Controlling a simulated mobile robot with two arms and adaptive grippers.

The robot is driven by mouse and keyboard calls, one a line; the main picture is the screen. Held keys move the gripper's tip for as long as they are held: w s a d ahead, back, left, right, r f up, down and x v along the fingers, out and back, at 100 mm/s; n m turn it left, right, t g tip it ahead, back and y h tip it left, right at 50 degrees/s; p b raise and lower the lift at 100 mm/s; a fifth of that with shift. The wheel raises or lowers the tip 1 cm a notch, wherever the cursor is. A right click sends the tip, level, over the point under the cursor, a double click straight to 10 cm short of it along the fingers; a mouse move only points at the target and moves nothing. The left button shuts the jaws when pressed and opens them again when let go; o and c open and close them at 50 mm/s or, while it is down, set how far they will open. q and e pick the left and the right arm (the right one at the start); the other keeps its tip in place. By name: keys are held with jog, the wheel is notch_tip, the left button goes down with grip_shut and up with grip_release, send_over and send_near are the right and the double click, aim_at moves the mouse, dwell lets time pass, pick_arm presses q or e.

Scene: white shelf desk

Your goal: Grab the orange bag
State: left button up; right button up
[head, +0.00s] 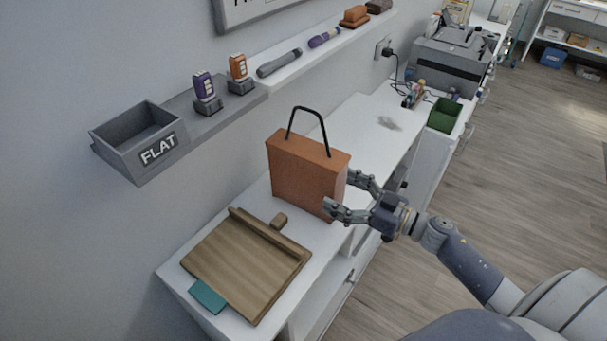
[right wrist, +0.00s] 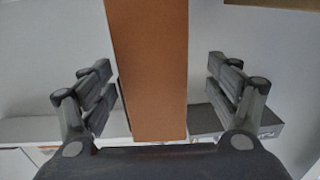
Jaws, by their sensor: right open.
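The orange bag (head: 305,172) stands upright on the white desk, with a black handle (head: 308,118) arching above it. My right gripper (head: 339,188) is open at the bag's right edge, one finger on the far side and one on the near side. In the right wrist view the bag's narrow side (right wrist: 148,70) rises between the two spread fingers (right wrist: 160,88). Gaps show between the bag and both fingers, so it is not gripped. My left gripper is in neither view.
A wooden board (head: 245,262) with a teal piece (head: 207,296) lies at the desk's front left. A grey wall shelf (head: 190,125) holds a FLAT tray and two upright items. A green bin (head: 445,115) and grey machine (head: 450,65) stand further back. Desk behind the bag is mostly clear.

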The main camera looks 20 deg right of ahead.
aim_at(317, 180)
jog(key=shift+w+a, duration=0.35)
jog(key=shift+w, duration=0.2)
jog(key=shift+w+a, duration=0.15)
jog(key=shift+w, duration=0.15)
jog(key=shift+w+a, duration=0.3)
jog(key=shift+w, duration=0.25)
jog(key=p+x, duration=0.1)
jog(key=x, duration=0.2)
jog(key=shift+w+d+f, duration=0.1)
jog(key=shift+w+f, duration=0.05)
jog(key=shift+w, duration=0.1)
jog(key=shift+w+a+f, duration=0.1)
jog(key=shift+w+a, duration=0.15)
jog(key=shift+w, duration=0.15)
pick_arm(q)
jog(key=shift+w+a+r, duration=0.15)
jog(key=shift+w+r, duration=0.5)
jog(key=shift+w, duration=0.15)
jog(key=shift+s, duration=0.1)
pick_arm(e)
jog(key=shift+s, duration=0.1)
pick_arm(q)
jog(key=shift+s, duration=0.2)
pick_arm(e)
jog(key=c, duration=1.1)
